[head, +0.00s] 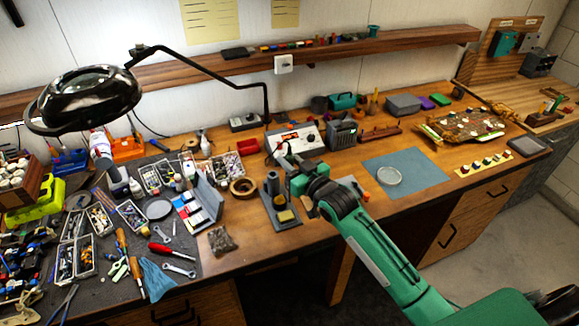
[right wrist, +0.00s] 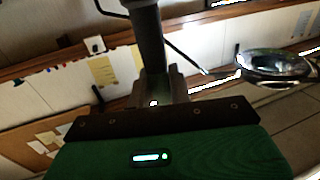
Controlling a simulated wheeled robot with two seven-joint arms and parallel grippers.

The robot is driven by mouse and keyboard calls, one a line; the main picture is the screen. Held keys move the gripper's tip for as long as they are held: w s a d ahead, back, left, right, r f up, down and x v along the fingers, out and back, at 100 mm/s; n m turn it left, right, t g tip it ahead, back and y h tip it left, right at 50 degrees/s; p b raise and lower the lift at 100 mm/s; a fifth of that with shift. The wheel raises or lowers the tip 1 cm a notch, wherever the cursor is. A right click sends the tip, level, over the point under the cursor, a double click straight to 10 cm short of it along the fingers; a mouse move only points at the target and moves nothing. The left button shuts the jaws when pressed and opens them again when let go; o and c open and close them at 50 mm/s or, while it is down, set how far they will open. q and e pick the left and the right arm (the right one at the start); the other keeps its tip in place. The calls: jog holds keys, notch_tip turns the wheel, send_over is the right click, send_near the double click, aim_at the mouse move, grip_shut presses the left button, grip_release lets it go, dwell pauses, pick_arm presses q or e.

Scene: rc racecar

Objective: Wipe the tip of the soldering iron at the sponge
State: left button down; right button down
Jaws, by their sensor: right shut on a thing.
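My right gripper (head: 284,164) is shut on the soldering iron, up over the work area in front of the soldering station (head: 306,137). In the right wrist view the iron's dark grey handle (right wrist: 148,40) rises from between the jaws (right wrist: 160,90); its tip is not visible. The soldering iron stand (head: 271,185) is a grey upright holder on a dark base, just left of and below the gripper. The yellow sponge (head: 285,215) sits on the front of that base, below the gripper and apart from it. My left gripper is not in view.
A magnifier lamp (head: 88,100) reaches over the left side. A blue mat (head: 425,175) with a round dish (head: 389,176) lies to the right. The bench's front edge is near.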

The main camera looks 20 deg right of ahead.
jog(key=shift+a+f, duration=0.1)
jog(key=shift+f, duration=0.05)
jog(key=a+f+b, duration=0.1)
jog(key=a+f, duration=0.1)
jog(key=f, duration=0.1)
jog(key=shift+a+f+b, duration=0.1)
jog(key=shift+f+b, duration=0.15)
jog(key=shift+b, duration=0.15)
jog(key=shift+f, duration=0.5)
dwell(0.5)
dwell(0.7)
jog(key=shift+f+b, duration=0.4)
jog(key=shift+f, duration=0.2)
dwell(1.4)
jog(key=shift+d+p, duration=0.45)
jog(key=shift+d, duration=0.75)
dwell(1.3)
jog(key=shift+a, duration=0.45)
dwell(0.5)
